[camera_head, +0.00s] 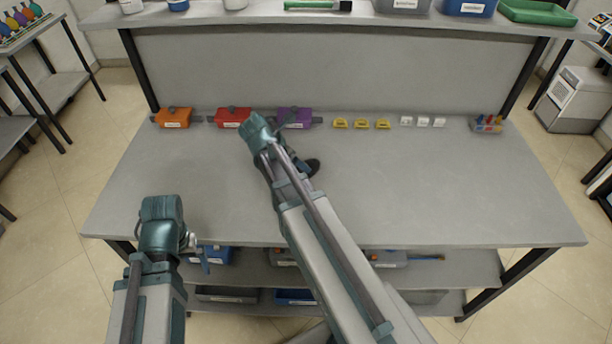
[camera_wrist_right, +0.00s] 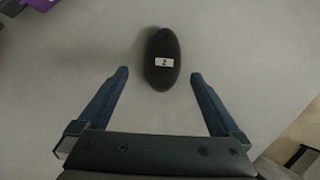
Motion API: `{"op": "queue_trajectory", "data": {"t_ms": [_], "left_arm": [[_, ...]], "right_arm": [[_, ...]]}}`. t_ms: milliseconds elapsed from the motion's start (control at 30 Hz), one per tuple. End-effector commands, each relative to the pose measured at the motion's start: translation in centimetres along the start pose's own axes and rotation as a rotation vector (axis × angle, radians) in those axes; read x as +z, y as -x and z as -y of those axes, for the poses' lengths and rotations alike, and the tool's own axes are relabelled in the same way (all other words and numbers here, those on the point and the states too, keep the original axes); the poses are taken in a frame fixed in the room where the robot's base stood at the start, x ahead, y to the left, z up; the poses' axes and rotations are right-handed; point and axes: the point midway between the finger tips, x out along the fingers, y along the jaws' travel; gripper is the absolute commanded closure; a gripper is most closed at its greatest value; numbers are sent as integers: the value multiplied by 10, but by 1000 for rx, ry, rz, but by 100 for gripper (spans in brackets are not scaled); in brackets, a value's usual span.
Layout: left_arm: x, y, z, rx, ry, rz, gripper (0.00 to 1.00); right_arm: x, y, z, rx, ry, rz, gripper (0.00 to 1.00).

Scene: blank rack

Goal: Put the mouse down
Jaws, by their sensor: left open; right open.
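The mouse (camera_wrist_right: 162,58) is a dark oval with a white label reading "2". It rests on the grey tabletop, and its dark end (camera_head: 313,166) shows beside my right arm in the head view. My right gripper (camera_wrist_right: 160,73) is open, with its fingertips apart on either side of the mouse's near end and a visible gap on both sides. In the head view the right forearm hides most of that gripper. My left gripper (camera_head: 198,248) is open and empty near the table's front left edge, partly hidden by its own wrist.
Orange (camera_head: 173,117), red (camera_head: 233,117) and purple (camera_head: 295,117) boxes line the table's back. Yellow holders (camera_head: 361,123), white blocks (camera_head: 423,121) and a small tray (camera_head: 488,124) continue rightward. The table's right half (camera_head: 450,190) is clear. A shelf (camera_head: 340,19) stands above the back.

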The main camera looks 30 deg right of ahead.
Motion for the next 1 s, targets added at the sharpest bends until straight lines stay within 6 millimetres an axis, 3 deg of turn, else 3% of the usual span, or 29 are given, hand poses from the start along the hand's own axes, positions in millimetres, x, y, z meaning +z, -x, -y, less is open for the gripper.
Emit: {"op": "queue_trajectory", "data": {"t_ms": [333, 700, 967, 1000], "left_arm": [[-1, -11, -1, 0, 0, 0, 0], [-3, -47, -4, 0, 0, 0, 0], [-3, -46, -4, 0, 0, 0, 0], [-3, -46, -4, 0, 0, 0, 0]], "right_arm": [[0, -13, 1, -1, -1, 0, 0], [1, -57, 5, 0, 0, 0, 0], [3, -57, 5, 0, 1, 0, 0], [3, -57, 5, 0, 0, 0, 5]]}}
